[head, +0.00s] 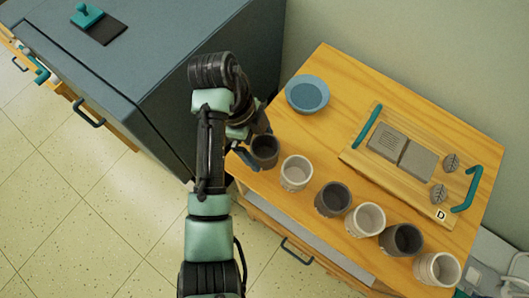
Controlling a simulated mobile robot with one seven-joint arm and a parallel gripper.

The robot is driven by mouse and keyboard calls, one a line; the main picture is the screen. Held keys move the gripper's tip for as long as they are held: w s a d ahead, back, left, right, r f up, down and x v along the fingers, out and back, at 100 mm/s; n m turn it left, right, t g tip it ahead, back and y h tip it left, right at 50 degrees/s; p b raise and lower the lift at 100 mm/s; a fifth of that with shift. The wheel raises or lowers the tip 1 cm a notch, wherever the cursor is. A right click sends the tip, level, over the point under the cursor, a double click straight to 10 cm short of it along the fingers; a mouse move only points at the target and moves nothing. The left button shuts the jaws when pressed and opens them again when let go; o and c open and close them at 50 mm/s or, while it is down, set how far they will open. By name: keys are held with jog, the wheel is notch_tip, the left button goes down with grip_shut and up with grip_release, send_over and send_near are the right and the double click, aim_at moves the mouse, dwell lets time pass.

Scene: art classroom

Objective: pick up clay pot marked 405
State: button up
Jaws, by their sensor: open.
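Several clay pots stand in a row along the front edge of the wooden table (335,75). From left to right they are a dark pot (265,152), a pale pot (296,173), a second dark pot (333,199), a second pale pot (366,220), a third dark pot (402,240) and a third pale pot (438,269). I cannot read a number on any of them, so I cannot tell which is 405. My gripper (247,148) is open at the leftmost dark pot, partly hidden by my arm. I cannot tell whether it touches that pot.
A blue bowl (307,94) stands behind the leftmost pots. A wooden tray (350,154) with teal handles, two grey tiles and leaf pieces, marked D, lies at the right. A dark grey cabinet (160,50) stands close left of my arm. A wall rises behind the table.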

aim_at(265, 156)
jog(key=shift+p+x, duration=0.35)
jog(key=shift+x, duration=1.15)
jog(key=shift+w+d+r, duration=0.1)
jog(key=shift+d, duration=0.05)
jog(key=c, duration=1.4)
